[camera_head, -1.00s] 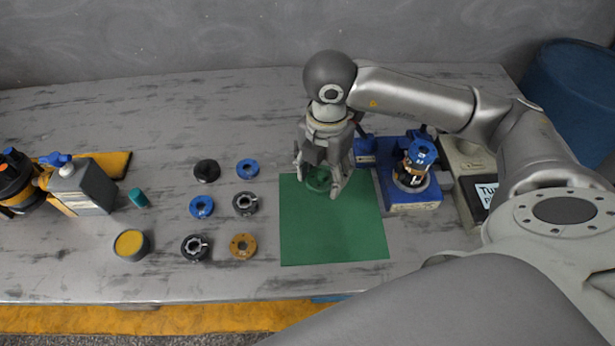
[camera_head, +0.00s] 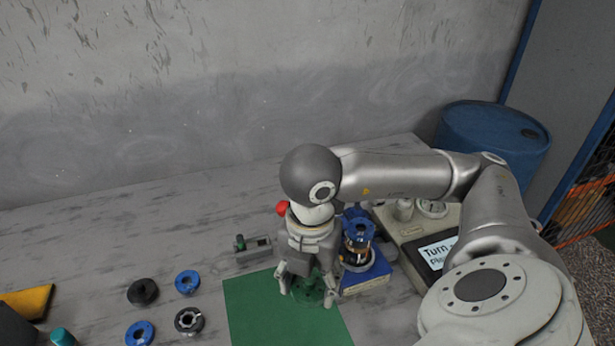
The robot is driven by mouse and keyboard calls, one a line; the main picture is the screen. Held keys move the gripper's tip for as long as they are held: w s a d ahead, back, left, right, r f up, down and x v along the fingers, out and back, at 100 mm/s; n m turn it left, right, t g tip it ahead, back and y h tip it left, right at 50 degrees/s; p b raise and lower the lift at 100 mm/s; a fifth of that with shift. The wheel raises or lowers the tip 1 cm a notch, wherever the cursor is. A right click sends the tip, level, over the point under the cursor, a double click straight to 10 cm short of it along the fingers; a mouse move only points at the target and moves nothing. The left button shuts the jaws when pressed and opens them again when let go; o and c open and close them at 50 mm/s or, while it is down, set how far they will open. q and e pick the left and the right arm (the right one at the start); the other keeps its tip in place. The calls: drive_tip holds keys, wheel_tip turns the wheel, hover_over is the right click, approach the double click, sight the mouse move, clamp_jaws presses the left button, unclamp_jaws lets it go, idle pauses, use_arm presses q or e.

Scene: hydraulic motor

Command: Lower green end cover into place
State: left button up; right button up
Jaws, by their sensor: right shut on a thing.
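The green end cover (camera_head: 310,288) is between the fingers of my right gripper (camera_head: 308,292), over the upper part of the green mat (camera_head: 262,312). My right gripper is shut on the cover and points down. Whether the cover touches the mat I cannot tell. The motor assembly (camera_head: 358,240), with a blue top and a black and orange body, stands upright on a blue base (camera_head: 368,284) just right of the gripper. My left gripper is not in view.
Blue rings (camera_head: 187,282) and black rings (camera_head: 143,291) lie left of the mat. A grey device with a "Turn" sign (camera_head: 437,252) stands right of the motor. A blue barrel (camera_head: 490,150) is behind the table at right. A small grey fixture (camera_head: 252,248) lies behind the mat.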

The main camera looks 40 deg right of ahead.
drive_tip(key=shift+r, duration=0.1)
drive_tip(key=shift+r+p, duration=0.55)
drive_tip(key=shift+r, duration=0.2)
drive_tip(key=shift+w, duration=0.1)
